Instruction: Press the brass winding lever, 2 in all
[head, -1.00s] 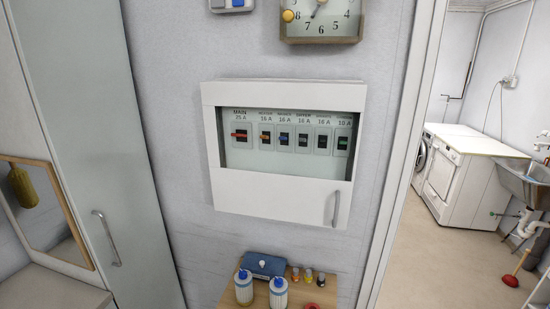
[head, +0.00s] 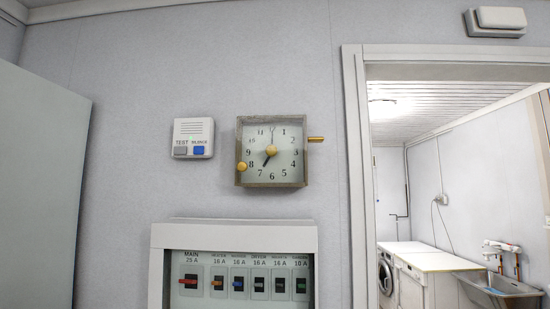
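The brass winding lever (head: 316,139) sticks out to the right from the upper right side of a square wall clock (head: 271,151). The clock has a grey-brown frame and a pale face. One hand points near 7 and the other near 12. A round brass knob (head: 242,167) sits at the lower left of the clock. Neither of my grippers shows in the head view, and nothing touches the lever.
Left of the clock is a small white box (head: 193,138) with a grey TEST button and a blue button. Below is a white breaker panel (head: 234,236) with several switches. A tall cabinet (head: 38,190) stands at left. A doorway at right opens to a room with washing machines and a sink (head: 500,290).

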